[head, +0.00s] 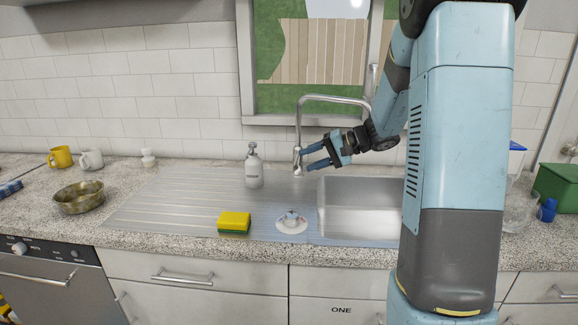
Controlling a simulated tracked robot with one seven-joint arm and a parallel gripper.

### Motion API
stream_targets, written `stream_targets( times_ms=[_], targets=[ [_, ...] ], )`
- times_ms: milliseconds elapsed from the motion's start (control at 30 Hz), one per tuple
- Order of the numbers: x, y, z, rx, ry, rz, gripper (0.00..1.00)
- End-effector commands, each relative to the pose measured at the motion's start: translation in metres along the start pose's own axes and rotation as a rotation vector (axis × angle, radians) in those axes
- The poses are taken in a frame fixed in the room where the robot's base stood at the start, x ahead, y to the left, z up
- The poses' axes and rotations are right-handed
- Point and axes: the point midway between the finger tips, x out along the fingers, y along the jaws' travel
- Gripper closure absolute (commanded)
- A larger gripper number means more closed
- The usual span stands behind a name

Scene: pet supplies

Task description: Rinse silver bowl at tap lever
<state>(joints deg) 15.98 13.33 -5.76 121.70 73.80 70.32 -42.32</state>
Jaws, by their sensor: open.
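A metal bowl (79,197) with a brassy, dull silver look stands upright on the counter at the left. The tap (299,125) is a tall silver arch behind the sink (345,192); its lever is not clearly distinguishable. My gripper (313,157) is open and empty beside the lower part of the tap, with its fingers pointing left. It is far to the right of the bowl. I cannot tell whether the fingers touch the tap. My arm hides the right part of the sink.
A soap bottle (253,168), a yellow and green sponge (234,223) and a small white round item (291,222) stand near the sink. A yellow mug (61,157) and a white mug (92,159) are at the back left. The ridged drainboard (175,205) is mostly clear.

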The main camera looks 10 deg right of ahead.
Motion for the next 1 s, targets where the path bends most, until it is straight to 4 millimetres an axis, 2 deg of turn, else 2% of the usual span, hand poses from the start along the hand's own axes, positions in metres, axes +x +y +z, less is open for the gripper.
stream_targets(
  times_ms=[33,200,400,500,667,767,1000],
  targets=[
    [0.002,0.011,-0.018,0.023,0.023,-0.033,0.56],
    [0.003,0.043,-0.071,0.067,0.122,-0.143,0.56],
    [-0.001,0.072,-0.112,0.092,0.218,-0.221,0.56],
    [-0.002,0.081,-0.122,0.097,0.244,-0.239,0.56],
    [0.004,0.083,-0.129,0.098,0.257,-0.248,0.56],
    [0.014,0.08,-0.131,0.097,0.254,-0.248,0.56],
    [0.053,0.071,-0.141,0.097,0.253,-0.248,0.56]
  ],
)
